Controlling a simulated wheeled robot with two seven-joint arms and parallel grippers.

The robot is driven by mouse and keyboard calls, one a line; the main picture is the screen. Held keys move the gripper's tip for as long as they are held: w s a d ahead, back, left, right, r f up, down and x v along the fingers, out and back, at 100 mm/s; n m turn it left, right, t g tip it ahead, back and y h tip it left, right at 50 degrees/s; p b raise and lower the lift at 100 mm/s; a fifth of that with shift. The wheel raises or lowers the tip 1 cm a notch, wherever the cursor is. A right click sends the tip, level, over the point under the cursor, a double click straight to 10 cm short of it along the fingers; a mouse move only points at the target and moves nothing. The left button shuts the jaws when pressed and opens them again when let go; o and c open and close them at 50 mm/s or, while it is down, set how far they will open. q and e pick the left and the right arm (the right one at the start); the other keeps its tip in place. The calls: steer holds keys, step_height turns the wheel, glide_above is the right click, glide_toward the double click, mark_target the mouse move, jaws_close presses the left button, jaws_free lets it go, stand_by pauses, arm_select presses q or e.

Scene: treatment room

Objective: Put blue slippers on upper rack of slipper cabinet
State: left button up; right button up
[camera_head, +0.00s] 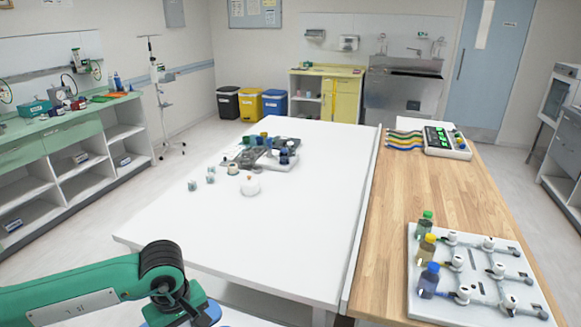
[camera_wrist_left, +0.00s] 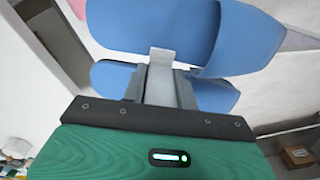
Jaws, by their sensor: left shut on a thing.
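The blue slippers (camera_wrist_left: 240,40) fill the upper part of the left wrist view, with blue parts on both sides of my fingers. My left gripper (camera_wrist_left: 161,82) is shut on them, its grey fingers pressed around a pale part between the blue pieces. In the head view my left arm comes in at the lower left, and a bit of blue (camera_head: 158,316) shows beside the wrist at the bottom edge. The fingertips are cut off there. My right gripper is in neither view. I cannot clearly identify the slipper cabinet in these frames.
A white table (camera_head: 200,232) stands ahead, with small jars and instruments near its far middle. A wooden counter (camera_head: 400,215) adjoins it at right, holding a white board (camera_head: 480,235) with bottles. An open-shelved cabinet (camera_head: 75,165) lines the left wall.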

arm_select(q)
steer(key=m, duration=0.2)
steer(key=s+m, duration=0.1)
steer(key=m, duration=0.1)
steer(key=shift+d+r+m, duration=0.15)
steer(key=shift+m, duration=0.25)
steer(key=shift+s+m, duration=0.3)
steer(key=shift+m, duration=0.8)
steer(key=shift+s+d+m+p, duration=0.1)
steer(key=shift+s+m+p, duration=0.15)
steer(key=shift+m, duration=0.45)
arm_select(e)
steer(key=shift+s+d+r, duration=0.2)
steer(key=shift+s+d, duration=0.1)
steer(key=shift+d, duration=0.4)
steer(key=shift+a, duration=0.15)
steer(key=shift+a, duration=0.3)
arm_select(q)
steer(key=shift+w, duration=0.1)
